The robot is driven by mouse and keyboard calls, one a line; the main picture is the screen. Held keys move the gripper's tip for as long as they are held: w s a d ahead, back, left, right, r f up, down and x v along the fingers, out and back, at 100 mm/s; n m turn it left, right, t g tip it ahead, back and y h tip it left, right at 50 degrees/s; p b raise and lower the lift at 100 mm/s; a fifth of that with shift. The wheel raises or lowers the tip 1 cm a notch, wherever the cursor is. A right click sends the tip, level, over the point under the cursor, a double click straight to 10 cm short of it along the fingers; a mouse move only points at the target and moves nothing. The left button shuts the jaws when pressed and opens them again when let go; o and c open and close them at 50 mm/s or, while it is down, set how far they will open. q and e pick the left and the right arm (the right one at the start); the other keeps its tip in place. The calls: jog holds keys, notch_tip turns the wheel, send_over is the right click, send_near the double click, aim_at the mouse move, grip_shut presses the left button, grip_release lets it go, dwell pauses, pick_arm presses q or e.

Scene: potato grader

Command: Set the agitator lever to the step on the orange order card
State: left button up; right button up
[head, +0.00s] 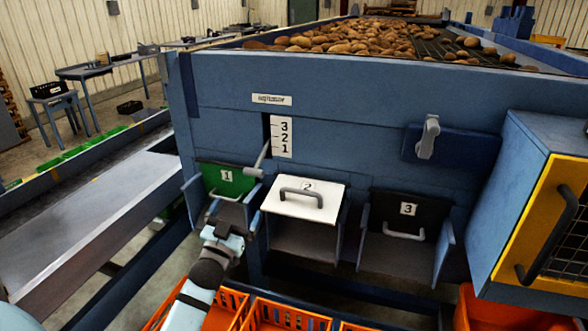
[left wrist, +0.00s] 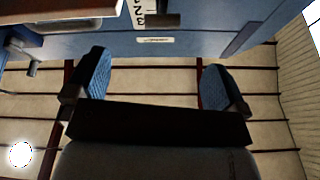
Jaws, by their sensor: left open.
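The agitator lever (head: 262,157) is a thin grey rod sticking out of a dark slot in the blue machine front. A white scale (head: 283,137) marked 3, 2, 1 from top to bottom stands right of it. The rod leaves the slot low on the scale, around 1 to 2; the exact step is unclear. My left gripper (head: 230,213) is below the lever, before flap 1, and apart from the rod. Its spread blue fingers (left wrist: 160,82) are empty in the left wrist view, where the scale (left wrist: 138,11) appears upside down. No orange order card shows. My right gripper is out of view.
Green flap 1 (head: 229,181), white flap 2 (head: 305,201) and black flap 3 (head: 408,213) with handles line the lower front. A grey handle (head: 428,136) sits to the right. A yellow-framed cabinet (head: 545,200) bounds the right side. Orange crates (head: 283,316) stand below.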

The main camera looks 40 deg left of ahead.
aim_at(256, 165)
pick_arm(q)
jog(key=p+x, duration=0.1)
jog(key=x, duration=0.7)
jog(key=p+x, duration=0.1)
jog(key=x, duration=0.3)
jog(key=shift+s+a+r+p, duration=0.1)
jog(key=shift+a+r+p, duration=0.1)
jog(key=shift+r+p, duration=0.2)
jog(key=shift+x, duration=0.8)
